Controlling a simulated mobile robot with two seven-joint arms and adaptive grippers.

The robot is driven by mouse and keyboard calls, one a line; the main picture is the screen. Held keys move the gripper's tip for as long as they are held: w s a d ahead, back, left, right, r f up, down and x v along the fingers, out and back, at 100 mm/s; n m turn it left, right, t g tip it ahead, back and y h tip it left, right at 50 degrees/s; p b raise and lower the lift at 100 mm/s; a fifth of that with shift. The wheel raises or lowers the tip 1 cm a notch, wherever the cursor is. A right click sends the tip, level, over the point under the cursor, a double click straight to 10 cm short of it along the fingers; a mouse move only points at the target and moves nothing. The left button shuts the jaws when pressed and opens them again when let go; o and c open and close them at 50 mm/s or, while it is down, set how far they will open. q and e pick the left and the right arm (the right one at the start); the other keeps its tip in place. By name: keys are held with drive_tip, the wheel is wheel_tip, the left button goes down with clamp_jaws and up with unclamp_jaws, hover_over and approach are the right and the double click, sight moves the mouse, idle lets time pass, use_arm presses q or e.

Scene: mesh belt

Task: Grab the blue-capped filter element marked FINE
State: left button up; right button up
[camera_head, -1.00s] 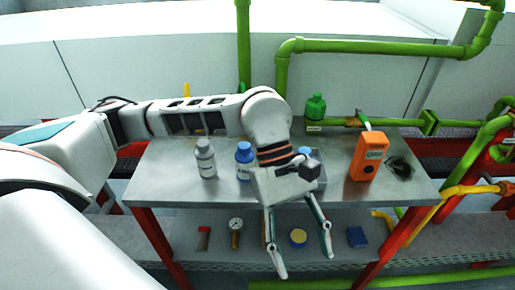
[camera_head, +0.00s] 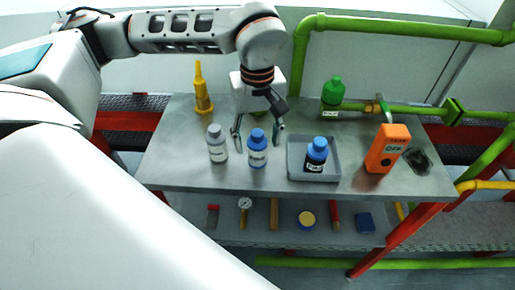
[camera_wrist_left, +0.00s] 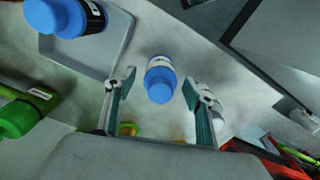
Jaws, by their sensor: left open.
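Two blue-capped filter elements stand on the grey table. One with a light body (camera_head: 257,149) stands left of the middle; the other, with a dark label (camera_head: 315,158), stands in a grey tray (camera_head: 334,174). Their lettering is too small to read surely. My left gripper (camera_head: 258,139) is open just behind the light-bodied one, fingers pointing down. In the left wrist view this element (camera_wrist_left: 160,82) shows between the open fingers (camera_wrist_left: 162,88), not gripped, and the tray element (camera_wrist_left: 70,17) is at upper left. My right gripper is out of view.
A grey-capped white bottle (camera_head: 217,147) stands close left of the light-bodied element. A yellow tool (camera_head: 202,92), a green bottle (camera_head: 332,92) and an orange meter (camera_head: 387,148) are on the table. Green pipes run behind. A lower shelf (camera_head: 285,235) holds several small items.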

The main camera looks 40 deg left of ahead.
use_arm(q)
drive_tip(key=shift+f, duration=1.4)
drive_tip(key=c, duration=1.2)
drive_tip(key=shift+c, duration=0.2)
drive_tip(key=shift+r, duration=0.1)
